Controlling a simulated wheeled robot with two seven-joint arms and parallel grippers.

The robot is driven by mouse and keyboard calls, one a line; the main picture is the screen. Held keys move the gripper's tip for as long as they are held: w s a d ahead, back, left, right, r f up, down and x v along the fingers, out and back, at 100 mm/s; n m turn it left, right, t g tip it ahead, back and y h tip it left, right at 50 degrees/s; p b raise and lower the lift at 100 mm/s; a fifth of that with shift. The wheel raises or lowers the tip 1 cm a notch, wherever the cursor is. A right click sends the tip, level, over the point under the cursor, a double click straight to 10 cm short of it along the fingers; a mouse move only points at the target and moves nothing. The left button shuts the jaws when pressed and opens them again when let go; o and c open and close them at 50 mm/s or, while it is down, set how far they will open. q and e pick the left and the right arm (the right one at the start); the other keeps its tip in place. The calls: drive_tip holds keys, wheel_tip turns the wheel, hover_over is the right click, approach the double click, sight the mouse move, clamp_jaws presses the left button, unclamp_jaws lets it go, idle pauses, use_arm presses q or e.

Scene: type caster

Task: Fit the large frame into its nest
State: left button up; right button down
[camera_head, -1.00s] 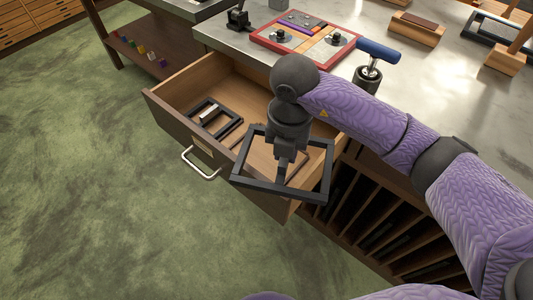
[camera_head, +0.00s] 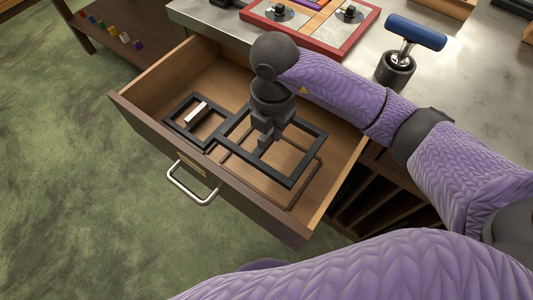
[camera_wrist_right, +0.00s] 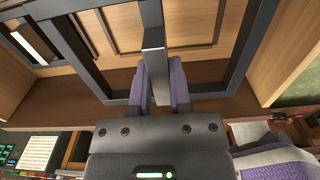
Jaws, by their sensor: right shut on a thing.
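My right gripper (camera_head: 265,142) is over the open drawer and shut on the middle bar of the large dark frame (camera_head: 309,169). In the right wrist view, both fingers (camera_wrist_right: 160,85) pinch that bar of the frame (camera_wrist_right: 250,50). The frame is roughly level and appears slightly above the drawer floor. Its nest, a thin wooden outline (camera_head: 306,185) on the drawer floor, shows below it, shifted towards the lower right in the head view. Part of the nest is hidden by the frame and gripper. My left gripper is not in view.
A smaller dark frame (camera_head: 172,115) with a white piece (camera_head: 196,112) lies in the drawer's left part, close to the large frame. The drawer front (camera_head: 220,185) bounds the near side. A blue-handled tool (camera_head: 415,32) stands on the bench right of a red tray (camera_head: 342,52).

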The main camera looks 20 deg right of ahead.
drive_tip(key=shift+w+f, duration=0.1)
drive_tip(key=shift+f, duration=0.45)
wheel_tip(320, 180, down, 10)
drive_tip(key=b, duration=0.4)
drive_tip(key=shift+r+b, duration=0.25)
drive_tip(key=shift+b, duration=0.15)
drive_tip(key=c, duration=0.6)
unclamp_jaws()
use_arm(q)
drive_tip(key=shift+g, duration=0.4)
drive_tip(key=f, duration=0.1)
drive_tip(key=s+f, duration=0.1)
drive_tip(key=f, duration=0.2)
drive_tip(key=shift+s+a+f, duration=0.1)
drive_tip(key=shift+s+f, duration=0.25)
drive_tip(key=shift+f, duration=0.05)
use_arm(e)
drive_tip(key=shift+o, duration=0.2)
